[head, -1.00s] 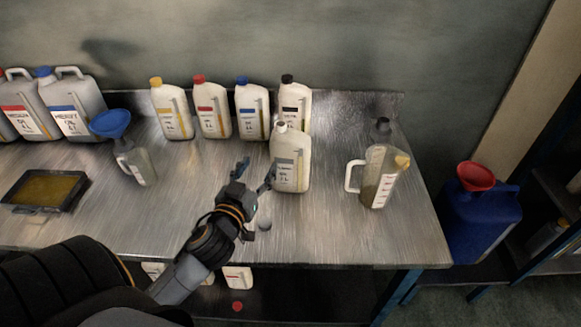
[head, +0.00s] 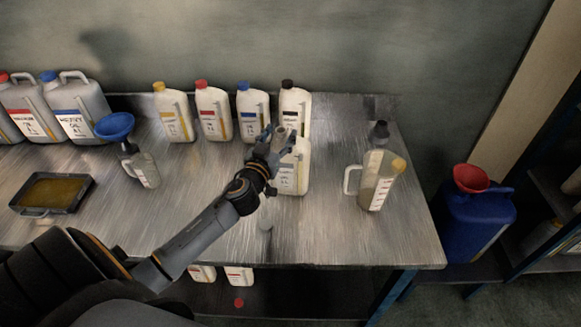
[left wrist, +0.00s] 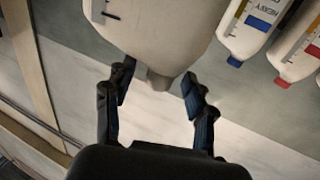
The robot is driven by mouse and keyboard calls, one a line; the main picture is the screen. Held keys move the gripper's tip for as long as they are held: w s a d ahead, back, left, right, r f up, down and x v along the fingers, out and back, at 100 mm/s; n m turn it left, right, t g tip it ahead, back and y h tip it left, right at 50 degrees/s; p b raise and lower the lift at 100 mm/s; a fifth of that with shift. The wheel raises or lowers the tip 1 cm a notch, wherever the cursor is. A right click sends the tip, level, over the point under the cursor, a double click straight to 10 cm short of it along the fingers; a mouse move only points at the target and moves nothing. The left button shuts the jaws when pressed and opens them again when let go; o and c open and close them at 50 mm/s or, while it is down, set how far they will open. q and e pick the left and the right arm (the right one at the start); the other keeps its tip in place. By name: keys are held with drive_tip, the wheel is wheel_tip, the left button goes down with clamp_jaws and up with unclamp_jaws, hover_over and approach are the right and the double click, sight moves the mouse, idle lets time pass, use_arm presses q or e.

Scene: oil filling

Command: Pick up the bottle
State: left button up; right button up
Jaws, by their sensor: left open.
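A white bottle (head: 294,176) with a pale grey neck stands upright on the metal table, in front of the black-capped bottle. My left gripper (head: 278,138) is at the top of this bottle and hides part of its upper body. In the left wrist view, which looks inverted, the bottle body (left wrist: 155,28) fills the top. Its neck points down between the two spread fingers of my left gripper (left wrist: 158,88). The gripper is open, with gaps on both sides of the neck. My right gripper is not in view.
Bottles with yellow (head: 174,115), red (head: 212,113), blue (head: 253,115) and black (head: 295,102) caps stand in a row behind. A blue funnel (head: 115,125), a tray (head: 50,192) and large canisters are on the left.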

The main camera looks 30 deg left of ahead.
use_arm(q)
drive_tip(key=shift+x, duration=0.9)
drive_tip(key=shift+s+f, duration=0.1)
drive_tip(key=shift+c, duration=0.6)
clamp_jaws()
drive_tip(key=shift+r, duration=0.25)
